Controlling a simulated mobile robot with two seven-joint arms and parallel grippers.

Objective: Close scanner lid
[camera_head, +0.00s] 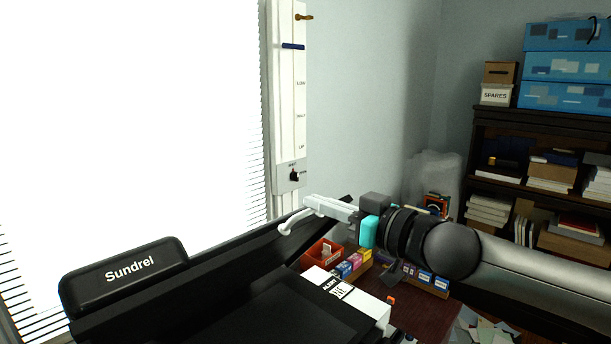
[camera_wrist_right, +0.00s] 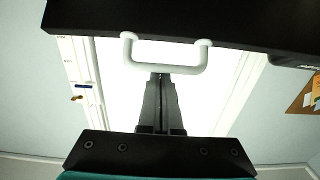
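The scanner lid (camera_head: 235,256) is a black panel that stands raised and tilted above the dark machine body (camera_head: 250,315), seen nearly edge-on in the head view. A white U-shaped handle (camera_head: 290,226) sticks out from its edge. In the right wrist view the handle (camera_wrist_right: 165,68) hangs from the dark lid (camera_wrist_right: 200,20) across the top. My right gripper (camera_head: 310,205) is at the handle. Its fingers (camera_wrist_right: 160,78) are together, with their tips at the handle's bar; I cannot tell if they touch. My left gripper is not in view.
A black "Sundrel" panel (camera_head: 125,277) is at the left. A white "ALIGN" block (camera_head: 345,292) sits beside the machine. An orange-red tray (camera_head: 321,252) and small coloured boxes (camera_head: 352,265) stand under my right arm. A dark bookshelf (camera_head: 540,130) is at the right.

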